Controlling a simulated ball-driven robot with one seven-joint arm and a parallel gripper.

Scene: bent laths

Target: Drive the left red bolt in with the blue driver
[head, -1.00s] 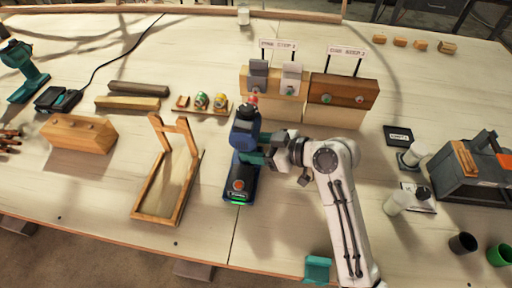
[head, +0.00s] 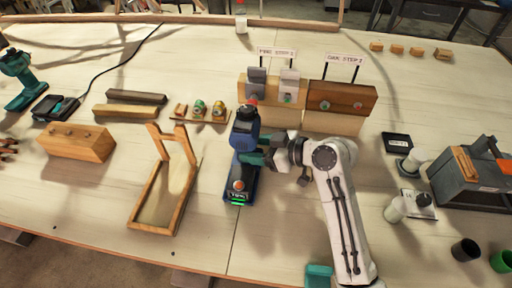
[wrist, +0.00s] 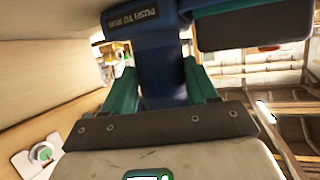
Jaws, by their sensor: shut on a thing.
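My gripper (head: 264,152) is shut on the blue driver (head: 243,143), at its handle. The driver stands upright on its dark battery base, its nose end pointing at the left part of the pine block (head: 271,113). A red spot shows at that nose end; I cannot tell whether it is the left red bolt or part of the driver. Whether the tip touches a bolt is hidden. In the wrist view the blue handle (wrist: 160,65), marked "PUSH TO RUN", sits between the green fingers. A green-ringed bolt (wrist: 42,153) on a pale plate shows at lower left.
The oak block (head: 343,95) with two bolts stands right of the pine block. A wooden frame (head: 150,195) stands left of the driver. A rack with small coloured parts (head: 200,112) lies behind it. A grey and orange machine (head: 475,175) stands far right.

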